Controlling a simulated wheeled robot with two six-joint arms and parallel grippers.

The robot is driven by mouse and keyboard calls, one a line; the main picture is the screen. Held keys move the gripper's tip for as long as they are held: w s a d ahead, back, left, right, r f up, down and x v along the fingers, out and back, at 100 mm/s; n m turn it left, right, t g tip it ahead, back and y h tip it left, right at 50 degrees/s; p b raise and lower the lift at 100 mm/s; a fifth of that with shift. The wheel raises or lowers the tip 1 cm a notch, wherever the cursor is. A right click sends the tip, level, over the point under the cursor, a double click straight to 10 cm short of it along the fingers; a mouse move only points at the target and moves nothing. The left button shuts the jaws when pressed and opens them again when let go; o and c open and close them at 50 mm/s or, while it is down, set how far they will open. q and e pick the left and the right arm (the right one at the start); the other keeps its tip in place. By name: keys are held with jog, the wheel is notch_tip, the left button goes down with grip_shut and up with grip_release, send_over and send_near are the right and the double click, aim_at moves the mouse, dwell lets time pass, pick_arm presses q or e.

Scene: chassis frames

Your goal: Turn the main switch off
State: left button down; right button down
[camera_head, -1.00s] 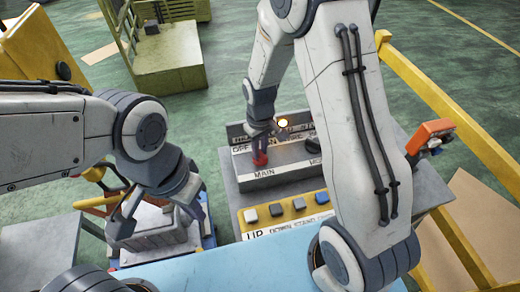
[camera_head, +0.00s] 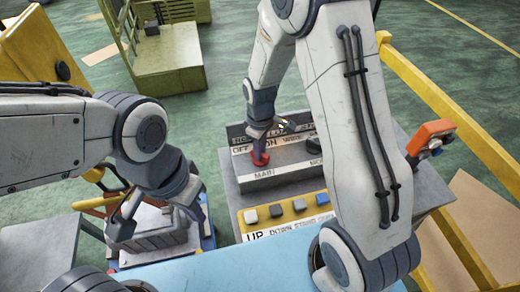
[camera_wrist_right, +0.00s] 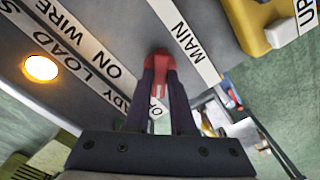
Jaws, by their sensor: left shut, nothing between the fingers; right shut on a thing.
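The red main switch (camera_head: 261,158) stands on the grey control box (camera_head: 290,177), above the MAIN label. My right gripper (camera_head: 258,148) is shut on its handle. In the right wrist view, the red handle (camera_wrist_right: 161,72) sits between the dark fingertips (camera_wrist_right: 160,82). The OFF and ON labels (camera_head: 255,146) lie behind the switch, partly covered by my gripper, so I cannot tell its exact position. A round lamp (camera_wrist_right: 41,67) glows orange in the right wrist view. My left gripper (camera_head: 122,222) is shut and empty over a grey box-like object at the left.
A yellow panel (camera_head: 240,220) with several buttons is in front of the control box. A black knob (camera_head: 313,145) is to the right of the switch. Yellow rails (camera_head: 450,115) and an orange device (camera_head: 430,132) stand at the right. A light blue surface (camera_head: 240,270) lies nearest me.

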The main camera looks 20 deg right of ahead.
jog(key=c, duration=0.8)
grip_release()
jog(key=shift+o, duration=0.2)
jog(key=shift+r, duration=0.15)
jog(key=shift+w+r, duration=0.1)
jog(key=shift+r, duration=0.25)
notch_tip(320, 180, up, 10)
jog(key=b, duration=0.2)
jog(key=shift+f, duration=0.2)
jog(key=s+a+m+b, duration=0.1)
jog(key=s+a, duration=0.3)
jog(key=s, duration=0.7)
jog(key=s+a+y+b, duration=0.1)
jog(key=s+a, duration=0.3)
jog(key=s, duration=0.7)
jog(key=shift+s+a+r+m+b, duration=0.2)
jog(key=shift+s+r+m+b, duration=0.25)
jog(key=shift+b, duration=0.2)
